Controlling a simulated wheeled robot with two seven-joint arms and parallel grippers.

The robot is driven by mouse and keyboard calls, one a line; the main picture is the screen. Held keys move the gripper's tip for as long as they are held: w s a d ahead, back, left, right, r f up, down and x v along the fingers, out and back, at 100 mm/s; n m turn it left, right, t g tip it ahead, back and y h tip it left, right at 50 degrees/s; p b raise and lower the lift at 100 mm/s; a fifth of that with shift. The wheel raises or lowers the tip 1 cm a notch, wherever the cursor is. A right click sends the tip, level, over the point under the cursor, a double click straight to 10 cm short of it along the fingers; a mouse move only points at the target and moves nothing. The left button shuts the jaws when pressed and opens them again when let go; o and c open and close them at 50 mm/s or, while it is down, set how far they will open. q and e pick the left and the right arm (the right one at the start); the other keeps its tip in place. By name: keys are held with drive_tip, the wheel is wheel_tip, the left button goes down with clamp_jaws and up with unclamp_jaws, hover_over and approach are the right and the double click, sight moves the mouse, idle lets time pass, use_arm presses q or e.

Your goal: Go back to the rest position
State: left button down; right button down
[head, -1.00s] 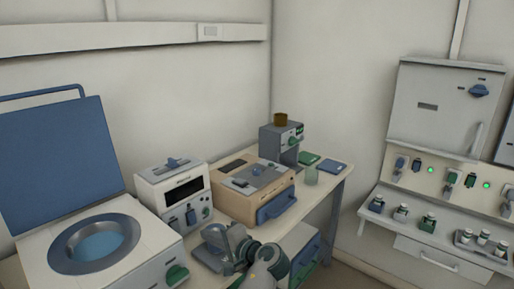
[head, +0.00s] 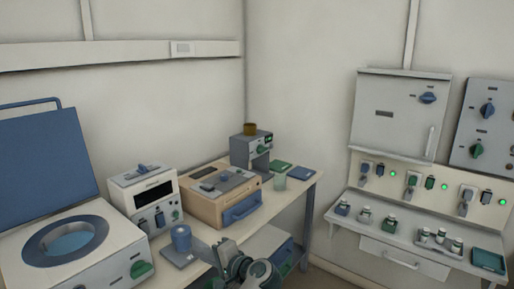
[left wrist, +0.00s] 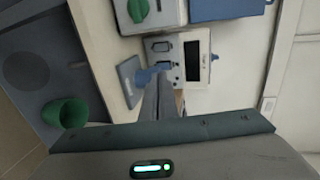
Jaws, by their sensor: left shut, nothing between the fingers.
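My left gripper (head: 228,258) shows at the bottom middle of the head view, in front of the bench edge. It is shut and empty. In the left wrist view its narrow grey fingers (left wrist: 159,98) lie together and overlap the view of the bench. A blue cylinder on a grey plate (head: 180,238) stands on the bench to the left of the gripper, apart from it in the head view. The blue part also shows by the fingertips in the left wrist view (left wrist: 150,75); its distance from them is unclear there. My right gripper is not in view.
The bench (head: 296,190) carries a large blue-lidded device (head: 45,155), a white instrument (head: 146,190), a beige box (head: 222,193) and a grey device (head: 250,150). A grey furnace (head: 400,115) stands above a shelf with several bottles at right. Floor shows between bench and shelf.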

use_arm(q)
drive_tip(key=s+d+f+m+g+h, duration=0.1)
drive_tip(key=s+f+h, duration=0.25)
drive_tip(key=f, duration=1.05)
drive_tip(key=s+f+m+h, duration=0.15)
drive_tip(key=s+f, duration=0.35)
drive_tip(key=f, duration=0.8)
drive_tip(key=s+d+f+g+h, duration=0.1)
drive_tip(key=s+f+h, duration=0.3)
drive_tip(key=f, duration=1)
drive_tip(key=s+f+n+g+h, duration=0.1)
drive_tip(key=s+f+h, duration=0.1)
drive_tip(key=s+f, duration=0.7)
drive_tip(key=s+f+n+g+h, duration=0.1)
drive_tip(key=s+f+n, duration=0.1)
drive_tip(key=s+f, duration=0.75)
drive_tip(key=s+a+f+n, duration=0.2)
drive_tip(key=s, duration=0.9)
drive_tip(key=s+a+f+n+h, duration=0.1)
drive_tip(key=s+a+f+n, duration=0.1)
drive_tip(key=s, duration=0.8)
drive_tip(key=shift+s+a+g, duration=0.3)
drive_tip(key=shift+s+a, duration=0.1)
drive_tip(key=shift+a, duration=0.25)
drive_tip(key=shift+n, duration=0.25)
